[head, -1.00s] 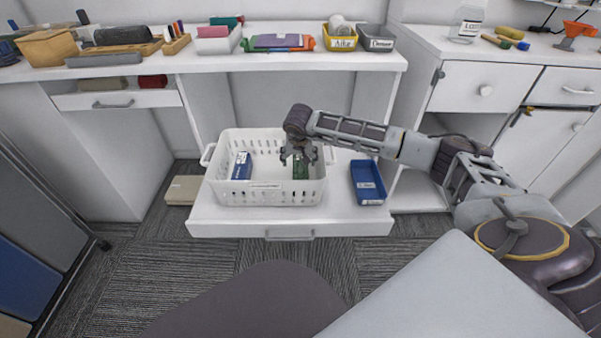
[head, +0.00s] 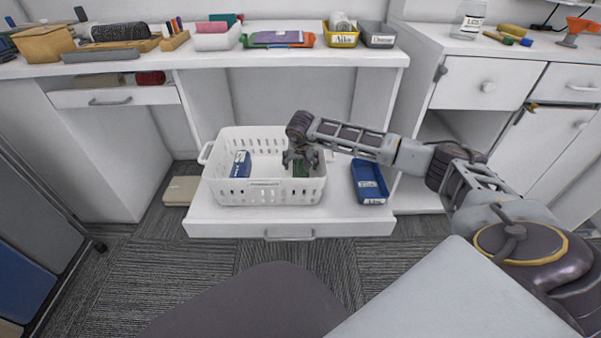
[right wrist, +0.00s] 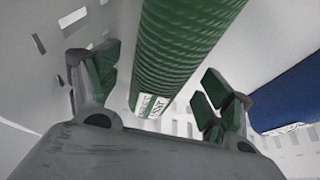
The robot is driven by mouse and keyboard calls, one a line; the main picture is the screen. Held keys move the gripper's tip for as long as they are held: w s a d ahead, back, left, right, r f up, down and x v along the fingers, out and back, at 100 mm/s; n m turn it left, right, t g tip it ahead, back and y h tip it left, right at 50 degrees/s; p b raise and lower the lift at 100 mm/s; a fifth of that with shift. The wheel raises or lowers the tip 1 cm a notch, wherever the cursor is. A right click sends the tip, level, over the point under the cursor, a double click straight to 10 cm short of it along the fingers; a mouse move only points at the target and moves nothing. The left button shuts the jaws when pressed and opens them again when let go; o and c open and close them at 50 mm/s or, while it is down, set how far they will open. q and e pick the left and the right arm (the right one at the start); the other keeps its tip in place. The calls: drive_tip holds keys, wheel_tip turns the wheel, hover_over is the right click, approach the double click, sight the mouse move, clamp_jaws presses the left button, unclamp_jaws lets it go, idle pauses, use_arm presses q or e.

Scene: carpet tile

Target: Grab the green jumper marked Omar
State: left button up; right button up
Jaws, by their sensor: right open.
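A green ribbed rolled item, which looks like the green jumper (head: 301,170), is in the white basket (head: 240,196), towards its right side. In the right wrist view the green jumper (right wrist: 185,45) stretches between my fingers, with a small white label whose name I cannot read. My right gripper (head: 300,162) is down in the basket over it. In the right wrist view my right gripper (right wrist: 158,85) is open, with one green-padded finger on each side of the roll. It does not grip the roll. My left gripper is not in view.
A blue item (head: 240,165) with a white label is in the basket's left part. A blue tray (head: 369,182) stands right of the basket on the pulled-out drawer. A yellow tray (head: 341,41) and a grey tray (head: 377,42) stand on the worktop above.

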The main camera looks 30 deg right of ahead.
idle(0.4)
drive_tip(key=c, duration=1.3)
